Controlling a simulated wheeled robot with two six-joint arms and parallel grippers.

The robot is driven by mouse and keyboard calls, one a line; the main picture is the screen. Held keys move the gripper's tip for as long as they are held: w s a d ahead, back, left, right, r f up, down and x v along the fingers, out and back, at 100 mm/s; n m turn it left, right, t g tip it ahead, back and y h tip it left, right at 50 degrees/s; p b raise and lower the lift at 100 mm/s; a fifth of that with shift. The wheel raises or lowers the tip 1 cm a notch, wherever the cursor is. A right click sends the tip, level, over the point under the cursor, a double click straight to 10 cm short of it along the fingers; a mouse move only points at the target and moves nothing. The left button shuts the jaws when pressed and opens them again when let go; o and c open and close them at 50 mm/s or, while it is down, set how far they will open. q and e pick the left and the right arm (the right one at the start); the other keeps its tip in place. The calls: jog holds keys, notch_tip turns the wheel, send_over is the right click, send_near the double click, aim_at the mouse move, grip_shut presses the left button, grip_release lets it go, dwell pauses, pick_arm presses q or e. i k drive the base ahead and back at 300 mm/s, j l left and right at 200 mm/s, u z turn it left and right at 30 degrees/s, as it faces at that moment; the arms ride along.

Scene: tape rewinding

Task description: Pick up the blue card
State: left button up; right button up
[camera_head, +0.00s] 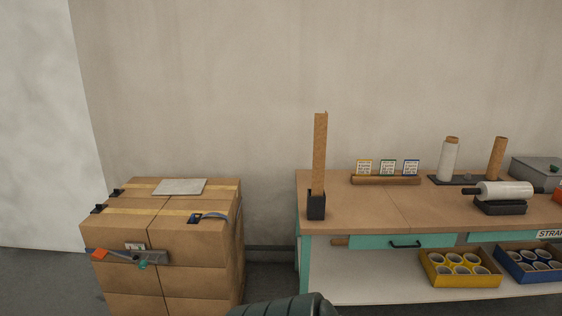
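The blue card (411,167) is a small white card with blue edging. It stands upright at the right end of a wooden holder (386,181) at the back of the workbench. A green card (387,168) and a yellow card (364,168) stand to its left in the same holder. Neither of my grippers is in view, so their distance from the card does not show.
White and brown rolls (449,159) stand right of the cards. Stacked cardboard boxes (190,250) are at left. The bench front centre is clear.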

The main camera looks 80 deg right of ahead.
aim_at(410, 166)
jog(key=z, duration=3.65)
jog(key=i+l+u, duration=0.1)
jog(key=u, duration=0.35)
jog(key=i+l+u, duration=0.1)
jog(key=l+u, duration=0.15)
jog(key=u, duration=0.2)
jog(key=l+u, duration=0.2)
jog(key=u, duration=0.2)
